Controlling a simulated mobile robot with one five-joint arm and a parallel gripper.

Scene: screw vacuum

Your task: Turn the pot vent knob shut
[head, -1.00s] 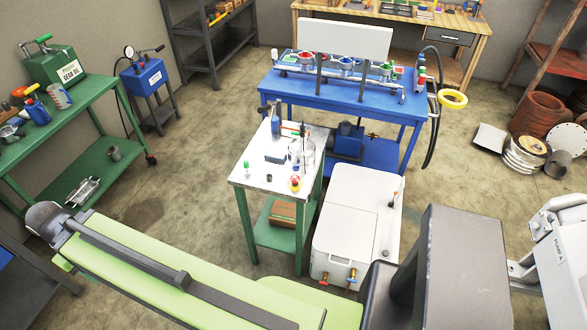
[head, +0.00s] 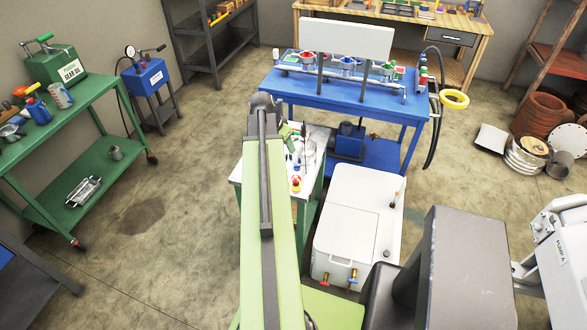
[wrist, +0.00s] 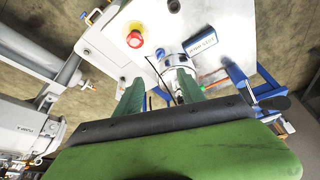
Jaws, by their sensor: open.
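A clear pot (head: 309,149) stands on the small light-topped table (head: 321,132), partly hidden behind my arm in the head view. In the wrist view a shiny round part, perhaps the pot (wrist: 177,62), shows just beyond the fingers. I cannot make out its vent knob clearly in either view. My gripper (wrist: 160,90) is open, its two green fingers apart with nothing held between them. It is over the small table. In the head view its fingers are mostly hidden by my arm.
A red button on a yellow base (head: 295,184) sits at the table's near edge; it also shows in the wrist view (wrist: 135,36). A blue bench (head: 345,95) with a valve manifold stands behind. A white cabinet (head: 355,220) stands to the right.

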